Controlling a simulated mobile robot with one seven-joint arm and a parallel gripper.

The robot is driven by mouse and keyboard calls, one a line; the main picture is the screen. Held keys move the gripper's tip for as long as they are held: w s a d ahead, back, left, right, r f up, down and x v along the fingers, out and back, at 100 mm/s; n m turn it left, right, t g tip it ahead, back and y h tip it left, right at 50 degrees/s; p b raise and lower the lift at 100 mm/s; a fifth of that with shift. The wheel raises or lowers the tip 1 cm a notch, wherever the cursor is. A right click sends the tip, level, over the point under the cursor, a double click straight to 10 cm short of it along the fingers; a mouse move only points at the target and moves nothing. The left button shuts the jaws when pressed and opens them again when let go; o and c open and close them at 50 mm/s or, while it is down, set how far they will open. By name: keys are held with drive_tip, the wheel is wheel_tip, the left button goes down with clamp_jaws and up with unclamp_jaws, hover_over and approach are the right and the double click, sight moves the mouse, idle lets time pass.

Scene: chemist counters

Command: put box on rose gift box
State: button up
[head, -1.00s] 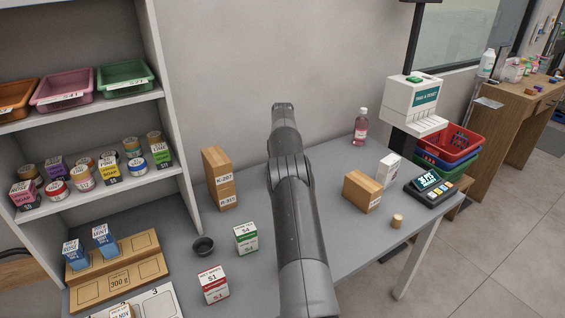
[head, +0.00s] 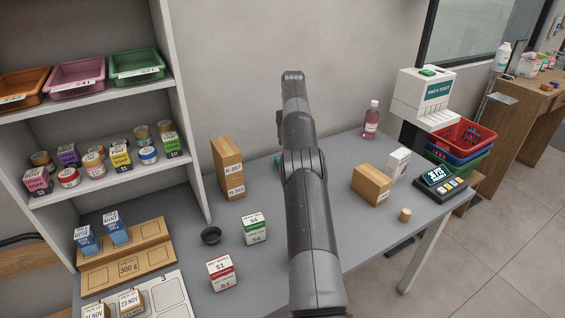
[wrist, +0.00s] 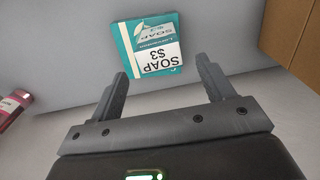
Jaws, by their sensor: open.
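A teal box labelled SOAP $3 (wrist: 155,45) lies on the counter in the wrist view, just beyond my gripper (wrist: 162,69). The fingers are apart with nothing held between them. In the head view my own arm hides the gripper and most of the teal box; only a small teal edge (head: 278,159) shows. A blue box labelled ROSE (head: 87,241) stands on a wooden stepped stand at the left, beside a similar blue box labelled MINT (head: 115,229).
A tall brown box (head: 227,168) also shows in the wrist view (wrist: 289,32). A brown box (head: 371,184), pink bottle (head: 371,120) and card terminal (head: 441,182) are at the right.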

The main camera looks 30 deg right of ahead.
drive_tip(key=s+a+r+t, duration=0.1)
drive_tip(key=s+a+r, duration=0.7)
drive_tip(key=a+r, duration=0.3)
drive_tip(key=s+a+r+t, duration=0.2)
drive_tip(key=s+a+r, duration=0.65)
drive_tip(key=r, duration=0.45)
drive_tip(key=s+a+t, duration=0.1)
drive_tip(key=s+a, duration=1)
drive_tip(key=s, duration=0.4)
drive_tip(key=s+a+f, duration=0.2)
drive_tip(key=s+f, duration=0.3)
drive_tip(key=s, duration=0.3)
drive_tip(key=s+a+f+t, duration=0.1)
drive_tip(key=s+a+f, duration=0.2)
drive_tip(key=s+f, duration=0.2)
drive_tip(key=s, duration=0.3)
drive_tip(key=shift+a+f+t, duration=0.2)
drive_tip(key=shift+f+t, duration=0.05)
drive_tip(key=shift+t, duration=0.05)
